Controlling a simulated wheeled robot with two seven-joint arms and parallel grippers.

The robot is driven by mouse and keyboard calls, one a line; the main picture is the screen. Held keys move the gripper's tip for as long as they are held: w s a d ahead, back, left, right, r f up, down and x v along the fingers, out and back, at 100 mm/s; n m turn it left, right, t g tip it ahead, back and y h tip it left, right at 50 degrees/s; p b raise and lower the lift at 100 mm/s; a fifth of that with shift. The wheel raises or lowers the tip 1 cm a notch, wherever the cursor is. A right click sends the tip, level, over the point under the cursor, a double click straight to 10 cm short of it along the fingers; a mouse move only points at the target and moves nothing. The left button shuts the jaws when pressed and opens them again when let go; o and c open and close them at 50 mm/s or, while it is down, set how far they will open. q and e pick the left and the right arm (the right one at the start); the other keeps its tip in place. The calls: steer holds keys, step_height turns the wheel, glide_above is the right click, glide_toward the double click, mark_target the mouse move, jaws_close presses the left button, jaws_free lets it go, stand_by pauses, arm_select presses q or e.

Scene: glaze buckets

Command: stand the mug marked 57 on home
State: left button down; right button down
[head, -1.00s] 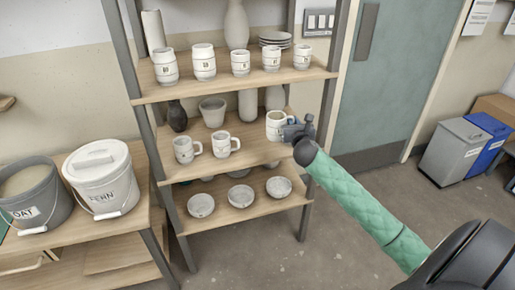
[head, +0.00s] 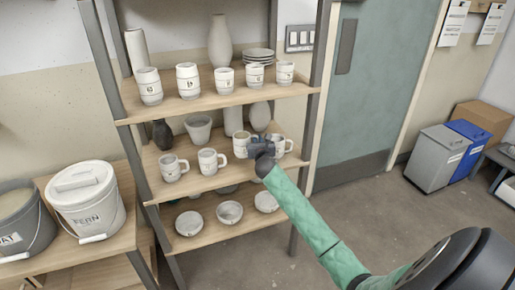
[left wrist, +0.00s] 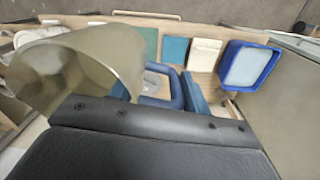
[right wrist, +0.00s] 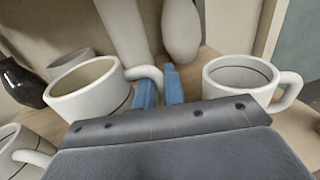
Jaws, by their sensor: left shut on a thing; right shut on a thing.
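My right gripper (head: 262,148) is at the middle shelf (head: 203,184) in the head view. In the right wrist view its blue fingers (right wrist: 160,87) are shut on the handle of a white mug (right wrist: 88,90). That mug (head: 241,145) is upright at shelf level; I cannot tell if it touches the board. Another white mug (right wrist: 240,80) stands just right of the fingers. No number 57 and no home marking is readable. My left gripper (left wrist: 160,95) shows only in its wrist view, shut on what looks like a beige hollow vessel (left wrist: 75,75); its hold is partly hidden.
Two white mugs (head: 173,167) (head: 210,161) stand further left on that shelf, before a dark vase (head: 162,134) and a pot (head: 198,128). Marked cups (head: 187,80) line the shelf above; bowls (head: 230,212) stand below. A lidded bucket (head: 86,200) is at left.

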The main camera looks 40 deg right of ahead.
arm_select(q)
steer(key=shift+r, duration=0.2)
arm_select(e)
steer(key=shift+f, duration=1.9)
steer(key=shift+f, duration=0.1)
steer(key=c, duration=1.5)
jaws_free()
steer(key=shift+s, duration=0.1)
